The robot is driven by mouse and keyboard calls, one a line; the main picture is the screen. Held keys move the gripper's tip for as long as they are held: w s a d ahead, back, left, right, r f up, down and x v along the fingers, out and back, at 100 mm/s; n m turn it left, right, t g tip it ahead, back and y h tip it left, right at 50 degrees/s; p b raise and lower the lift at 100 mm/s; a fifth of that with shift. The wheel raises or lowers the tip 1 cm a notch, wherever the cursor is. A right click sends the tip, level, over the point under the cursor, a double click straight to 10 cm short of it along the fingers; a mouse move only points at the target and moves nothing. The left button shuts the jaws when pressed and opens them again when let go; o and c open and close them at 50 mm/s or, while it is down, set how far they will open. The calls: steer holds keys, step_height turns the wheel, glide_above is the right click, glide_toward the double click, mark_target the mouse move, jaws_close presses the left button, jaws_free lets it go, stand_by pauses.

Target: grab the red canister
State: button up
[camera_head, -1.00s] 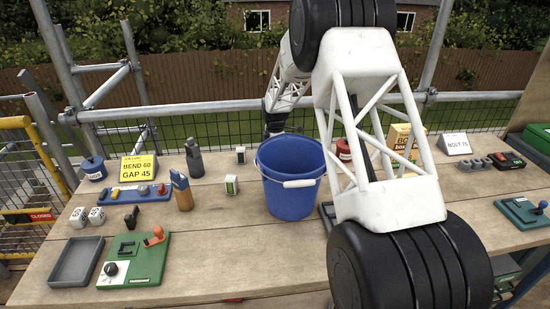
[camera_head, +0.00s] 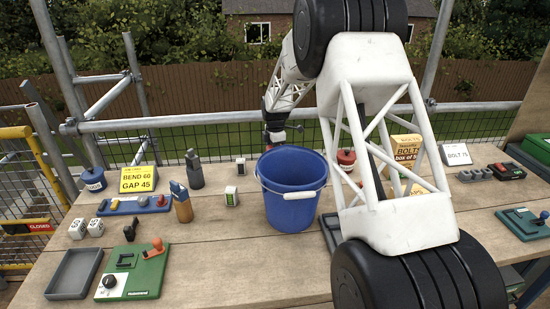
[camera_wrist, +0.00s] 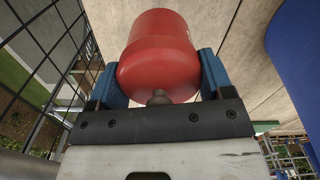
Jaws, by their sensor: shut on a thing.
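A red canister (camera_wrist: 158,55) with rounded edges and a small knob fills the space between the two blue fingers of my gripper (camera_wrist: 162,72) in the wrist view. The fingers press on its sides, and its knob end faces the palm. In the head view my wrist (camera_head: 274,125) is behind the blue bucket, and the bucket hides the fingers and whatever they hold. Another red container (camera_head: 346,157) with a dark top shows right of the bucket, partly behind my arm; I cannot tell its full shape.
The blue bucket (camera_head: 292,205) stands mid-table, close to my gripper; its side also shows in the wrist view (camera_wrist: 295,60). A scaffold rail (camera_head: 200,122) and mesh run behind the table. Orange bottle (camera_head: 181,203), grey bottle (camera_head: 194,168) and yellow sign (camera_head: 138,179) stand left.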

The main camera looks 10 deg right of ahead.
steer(key=shift+r, duration=2.45)
